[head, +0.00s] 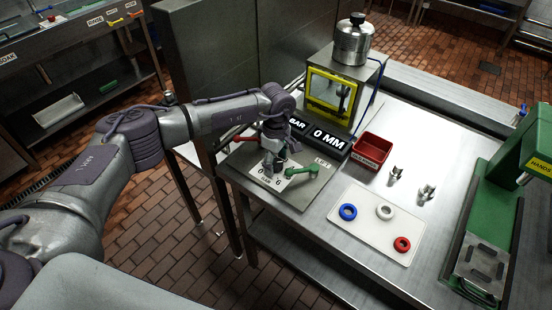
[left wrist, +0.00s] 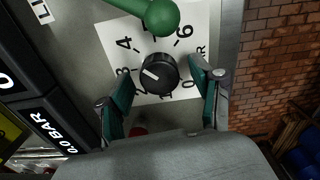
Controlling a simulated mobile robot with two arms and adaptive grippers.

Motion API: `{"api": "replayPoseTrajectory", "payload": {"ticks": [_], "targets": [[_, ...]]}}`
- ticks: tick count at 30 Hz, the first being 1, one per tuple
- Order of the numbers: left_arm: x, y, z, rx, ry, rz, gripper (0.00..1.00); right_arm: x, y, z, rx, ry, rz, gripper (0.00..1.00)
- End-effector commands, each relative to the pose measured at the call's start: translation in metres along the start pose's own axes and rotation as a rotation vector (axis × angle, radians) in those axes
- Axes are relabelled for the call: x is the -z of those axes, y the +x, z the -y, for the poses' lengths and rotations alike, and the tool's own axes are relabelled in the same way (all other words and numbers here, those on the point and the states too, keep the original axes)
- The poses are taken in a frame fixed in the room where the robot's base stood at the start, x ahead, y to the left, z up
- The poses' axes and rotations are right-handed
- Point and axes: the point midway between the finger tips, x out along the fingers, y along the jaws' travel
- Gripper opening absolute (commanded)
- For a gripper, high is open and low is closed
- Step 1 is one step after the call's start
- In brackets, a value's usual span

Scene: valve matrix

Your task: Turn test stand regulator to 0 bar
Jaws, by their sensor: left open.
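The regulator knob (left wrist: 160,73) is black and round, on a white dial plate with numbers around it. Its white mark points to the left side of the dial in the left wrist view, while the 0 shows at lower right. My left gripper (left wrist: 163,72) is open, with a green-padded finger on each side of the knob and visible gaps between. In the head view my left gripper (head: 272,160) is over the dial plate (head: 268,181) and hides the knob. A display (left wrist: 52,132) reads 0.0 BAR. My right gripper is not in view.
A green lever handle (head: 300,172) sits close beside the dial; its round end (left wrist: 160,17) is near the knob. A yellow-framed box (head: 331,92) with a metal pot stands behind. A red bin (head: 372,150) and a white tray (head: 350,229) with rings are to the right.

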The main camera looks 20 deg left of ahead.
Motion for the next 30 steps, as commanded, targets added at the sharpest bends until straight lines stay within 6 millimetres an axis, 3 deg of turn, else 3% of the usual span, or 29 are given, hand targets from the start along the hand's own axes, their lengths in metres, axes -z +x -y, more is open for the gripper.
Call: {"api": "replayPoseTrajectory", "payload": {"ticks": [6, 17, 30], "targets": [[0.000, 0.000, 0.000, 0.000, 0.000, 0.000, 0.66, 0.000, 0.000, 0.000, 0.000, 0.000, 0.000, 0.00], [0.000, 0.000, 0.000, -0.001, -0.001, 0.001, 0.06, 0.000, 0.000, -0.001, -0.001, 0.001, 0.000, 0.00], [0.000, 0.002, -0.001, -0.003, -0.101, 0.002, 0.06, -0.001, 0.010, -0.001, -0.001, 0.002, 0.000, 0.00]]}}
